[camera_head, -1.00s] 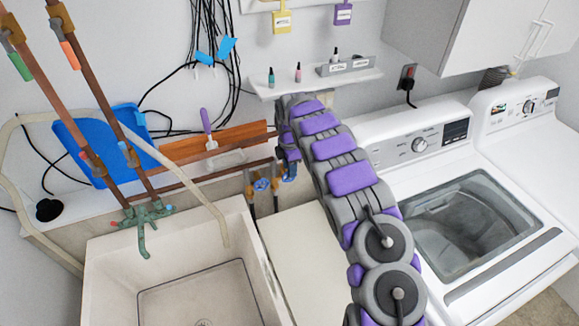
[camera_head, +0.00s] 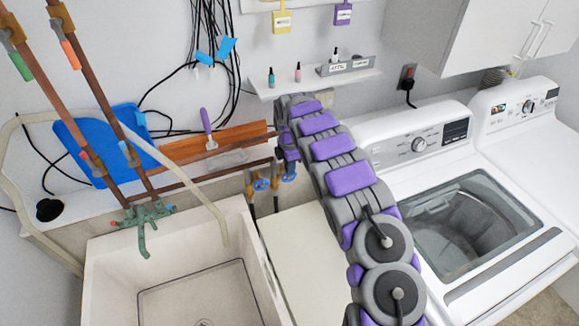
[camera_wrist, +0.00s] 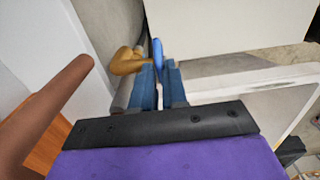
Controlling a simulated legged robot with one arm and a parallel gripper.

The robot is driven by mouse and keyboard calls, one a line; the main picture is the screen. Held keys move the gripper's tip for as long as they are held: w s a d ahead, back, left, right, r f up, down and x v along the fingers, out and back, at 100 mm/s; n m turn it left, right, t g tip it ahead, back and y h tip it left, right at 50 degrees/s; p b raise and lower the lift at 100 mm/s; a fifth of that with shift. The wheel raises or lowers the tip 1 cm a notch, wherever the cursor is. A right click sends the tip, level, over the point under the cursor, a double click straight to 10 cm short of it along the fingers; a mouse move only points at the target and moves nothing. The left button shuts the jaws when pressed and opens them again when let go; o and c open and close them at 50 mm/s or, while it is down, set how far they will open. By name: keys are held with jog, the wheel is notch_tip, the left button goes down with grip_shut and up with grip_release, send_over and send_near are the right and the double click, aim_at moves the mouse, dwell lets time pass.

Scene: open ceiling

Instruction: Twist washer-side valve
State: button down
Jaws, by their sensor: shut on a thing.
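Two brass valves with blue handles sit on copper pipes at the wall beside the sink. The left valve (camera_head: 261,184) is clear of my gripper. The washer-side valve (camera_head: 289,172) is partly hidden by my wrist in the head view. In the wrist view its brass body (camera_wrist: 126,62) and upright blue handle (camera_wrist: 158,48) show at the fingertips. My gripper (camera_wrist: 159,72) has blue-padded fingers and is shut on that handle. The lower part of the handle is hidden between the fingers.
The white washer (camera_head: 430,150) stands to the right. The utility sink (camera_head: 120,265) is at lower left, with a pale hose (camera_head: 190,175) running over it. A small shelf (camera_head: 355,75) with bottles is just above my wrist. A copper pipe (camera_wrist: 50,105) runs close to my gripper.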

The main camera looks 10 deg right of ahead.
aim_at(283, 174)
jog(key=shift+a, duration=0.15)
jog(key=h, duration=0.1)
jog(key=a+h, duration=0.1)
jog(key=h, duration=0.1)
jog(key=shift+s+a+f+t+h+b, duration=0.1)
jog(key=shift+a+t+h+b, duration=0.2)
jog(key=shift+t+b, duration=0.1)
jog(key=h, duration=0.1)
jog(key=a+h+b, duration=0.1)
jog(key=h, duration=0.1)
jog(key=shift+s+a+f+t, duration=0.1)
jog(key=shift+a+f+t, duration=0.05)
jog(key=shift+f+t, duration=0.2)
jog(key=shift+a+f+t+h+b, duration=0.25)
jog(key=shift+a+h+b, duration=0.15)
jog(key=shift+h+b, duration=0.6)
jog(key=shift+s, duration=0.1)
jog(key=c, duration=1.2)
grip_release()
jog(key=shift+a, duration=0.1)
jog(key=shift+o, duration=0.2)
